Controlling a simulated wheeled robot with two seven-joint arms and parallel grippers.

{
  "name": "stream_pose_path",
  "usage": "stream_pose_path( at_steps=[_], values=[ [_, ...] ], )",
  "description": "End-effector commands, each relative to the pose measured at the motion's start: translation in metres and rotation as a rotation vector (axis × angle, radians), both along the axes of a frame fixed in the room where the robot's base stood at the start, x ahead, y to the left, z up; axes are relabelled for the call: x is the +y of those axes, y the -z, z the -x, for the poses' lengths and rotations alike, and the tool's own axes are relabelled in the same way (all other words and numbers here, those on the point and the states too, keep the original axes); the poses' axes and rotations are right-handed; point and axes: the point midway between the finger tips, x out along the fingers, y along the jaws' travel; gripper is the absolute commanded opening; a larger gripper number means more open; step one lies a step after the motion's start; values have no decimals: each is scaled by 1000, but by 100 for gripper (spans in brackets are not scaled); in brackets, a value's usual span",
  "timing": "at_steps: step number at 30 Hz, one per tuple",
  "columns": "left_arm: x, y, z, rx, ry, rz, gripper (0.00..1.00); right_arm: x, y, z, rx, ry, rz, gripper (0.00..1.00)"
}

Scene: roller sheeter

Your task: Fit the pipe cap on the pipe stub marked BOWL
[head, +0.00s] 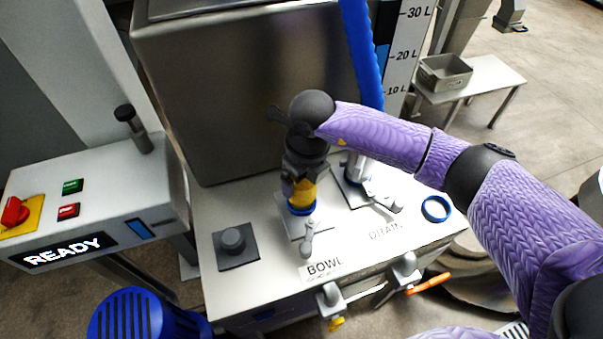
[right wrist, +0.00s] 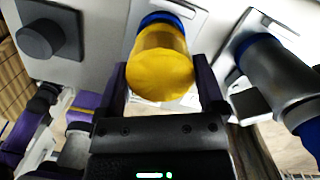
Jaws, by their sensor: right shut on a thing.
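The yellow pipe cap (head: 303,193) is upright over the pipe stub on the plate behind the BOWL label (head: 324,268). A blue ring (head: 301,209) shows just under the cap. My right gripper (head: 299,183) comes down from above and is shut on the cap. In the right wrist view the cap (right wrist: 160,72) sits between the two dark fingers, with the blue ring (right wrist: 164,20) at its far end, close to the plate. The stub itself is hidden, so I cannot tell how far down the cap sits.
A lever valve (head: 308,240) stands in front of the stub. To the right are the DRAIN fitting with its blue hose (head: 362,50), another lever (head: 382,200) and a loose blue ring (head: 436,209). A grey knob (head: 233,241) is at left. The steel tank (head: 235,90) stands behind.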

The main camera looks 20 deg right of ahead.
Motion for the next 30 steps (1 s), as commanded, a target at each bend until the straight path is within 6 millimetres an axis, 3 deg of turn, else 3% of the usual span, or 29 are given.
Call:
stream_pose_path(
  at_steps=[30],
  values=[
    [0, 13, 1, 4, 0, 0, 100, 0, 18, 0, 0, 0, 0, 28]
  ],
)
